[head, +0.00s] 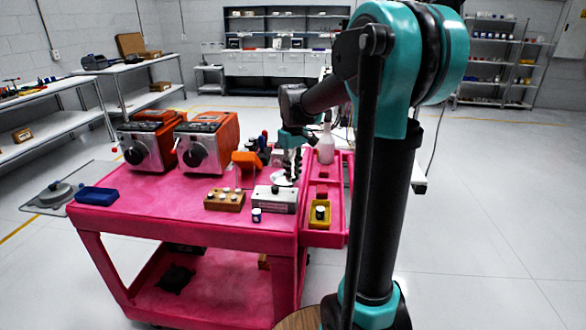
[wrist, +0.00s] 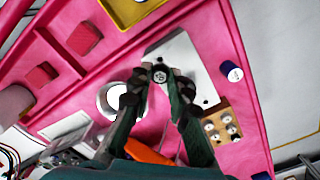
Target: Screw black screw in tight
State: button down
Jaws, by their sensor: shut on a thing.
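My gripper (wrist: 160,76) has its fingertips closed around a small round grey-and-dark piece, which looks like the screw; its colour and thread are unclear. In the wrist view the fingertips overlap the near edge of a pale grey box (wrist: 191,62), with small dark spots on its face. I cannot tell whether the piece touches the box. In the head view the box (head: 276,203) sits on the pink cart (head: 155,207), and my gripper (head: 291,166) points down just behind it, above a white round dish (head: 285,179). The held piece cannot be made out there.
A wooden block with several pegs (head: 224,206) and a small white-and-blue cylinder (head: 256,215) stand near the box. A yellow holder (head: 320,214) is in the side tray. Two orange-and-grey machines (head: 205,148) (head: 146,147) stand left. A bottle (head: 325,145) stands behind right.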

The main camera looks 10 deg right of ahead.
jog(key=shift+f, duration=1.15)
jog(key=shift+f, duration=0.9)
